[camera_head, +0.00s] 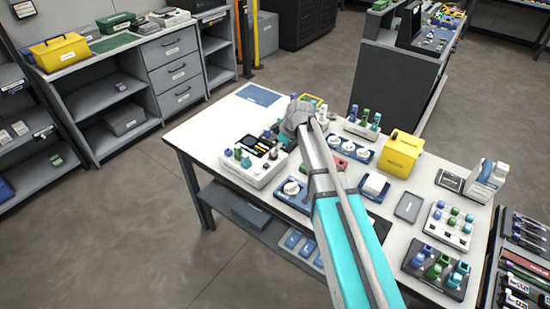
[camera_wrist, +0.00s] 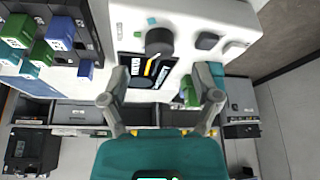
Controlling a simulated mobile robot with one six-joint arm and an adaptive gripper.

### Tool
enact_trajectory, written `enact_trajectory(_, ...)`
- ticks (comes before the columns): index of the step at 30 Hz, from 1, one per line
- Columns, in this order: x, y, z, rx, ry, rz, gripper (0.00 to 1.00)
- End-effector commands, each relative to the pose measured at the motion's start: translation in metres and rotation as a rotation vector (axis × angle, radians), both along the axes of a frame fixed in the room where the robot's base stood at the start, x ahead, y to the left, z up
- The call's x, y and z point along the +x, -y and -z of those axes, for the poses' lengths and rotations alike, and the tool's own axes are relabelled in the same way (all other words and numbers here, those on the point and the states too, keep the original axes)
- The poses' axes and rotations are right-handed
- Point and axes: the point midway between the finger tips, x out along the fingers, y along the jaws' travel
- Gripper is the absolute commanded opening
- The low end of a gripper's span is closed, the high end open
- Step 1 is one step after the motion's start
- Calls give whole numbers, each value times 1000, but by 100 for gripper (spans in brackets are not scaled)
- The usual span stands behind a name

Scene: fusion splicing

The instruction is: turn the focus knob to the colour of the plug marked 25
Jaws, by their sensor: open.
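The white splicer box (camera_head: 252,172) stands on the table's near left part, with a dark screen and several coloured plugs on top. The wrist view shows its screen (camera_wrist: 148,70) and a dark round knob (camera_wrist: 159,41) just beyond it. Green and blue plugs (camera_wrist: 60,30) sit in a dark holder at upper left. Their white labels are too small to read, so I cannot tell which is 25.
A green plug (camera_wrist: 190,92) is close to my right finger. A tray of white round parts (camera_head: 343,146), a yellow box (camera_head: 400,154) and a rack of plugs (camera_head: 363,120) crowd the table. More plugs stand in a white block (camera_head: 447,235). A blue mat (camera_head: 258,95) lies at far left.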

Motion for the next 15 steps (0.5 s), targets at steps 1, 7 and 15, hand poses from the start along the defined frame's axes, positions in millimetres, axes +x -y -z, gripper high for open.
enact_trajectory(1, 1, -2, 8, 0, 0, 0, 80)
enact_trajectory(7, 4, -7, 23, 0, 0, 1, 80)
enact_trajectory(15, 5, -13, 35, 0, 0, 0, 80)
